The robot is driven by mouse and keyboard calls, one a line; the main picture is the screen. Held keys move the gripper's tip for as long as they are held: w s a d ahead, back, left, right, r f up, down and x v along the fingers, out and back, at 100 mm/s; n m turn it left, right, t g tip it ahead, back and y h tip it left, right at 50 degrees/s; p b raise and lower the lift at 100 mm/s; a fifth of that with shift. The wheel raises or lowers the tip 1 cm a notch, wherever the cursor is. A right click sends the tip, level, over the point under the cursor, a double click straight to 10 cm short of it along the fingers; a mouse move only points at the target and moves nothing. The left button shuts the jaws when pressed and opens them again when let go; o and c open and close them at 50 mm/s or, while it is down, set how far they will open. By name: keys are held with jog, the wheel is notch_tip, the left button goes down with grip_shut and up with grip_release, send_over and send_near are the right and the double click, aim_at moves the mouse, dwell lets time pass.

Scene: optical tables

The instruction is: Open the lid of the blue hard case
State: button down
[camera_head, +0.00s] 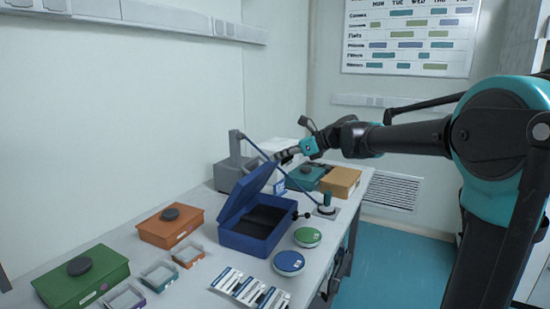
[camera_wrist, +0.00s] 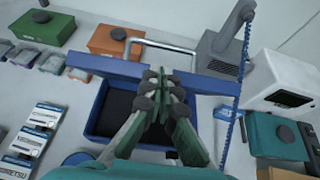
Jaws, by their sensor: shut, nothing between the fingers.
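The blue hard case (camera_head: 250,242) stands on the table with its lid (camera_head: 243,195) raised and tilted up, showing a dark interior. In the wrist view the lid's edge (camera_wrist: 105,66) runs across the picture, with the case's dark inside (camera_wrist: 118,104) below it. My gripper (camera_head: 279,158) is shut and empty at the lid's upper edge. In the wrist view its fingertips (camera_wrist: 164,82) overlap the lid edge and hide its middle. I cannot tell whether they touch it.
An orange case (camera_head: 170,228) and a green case (camera_head: 82,278) stand to the left, with small trays nearby. Green (camera_head: 307,237) and blue (camera_head: 289,263) round items lie in front right. A grey device (camera_head: 234,165) and a yellow box (camera_head: 340,182) stand behind.

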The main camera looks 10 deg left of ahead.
jog(key=x, duration=0.7)
jog(key=shift+a+f, duration=0.2)
jog(key=shift+a, duration=0.15)
jog(key=shift+w, duration=0.1)
jog(key=shift+w+a+r+g+h, duration=0.15)
jog(key=shift+a+r+h, duration=0.25)
jog(key=shift+a, duration=0.3)
jog(key=shift+w+a+r+g+h, duration=0.15)
jog(key=shift+a+r+h, duration=0.1)
jog(key=shift+a+h, duration=0.35)
jog(key=w+a+g+h, duration=0.1)
jog(key=a+h, duration=0.3)
jog(key=a, duration=0.5)
jog(key=shift+w+a+r, duration=0.3)
jog(key=shift+w+r, duration=0.15)
jog(key=shift+w, duration=0.35)
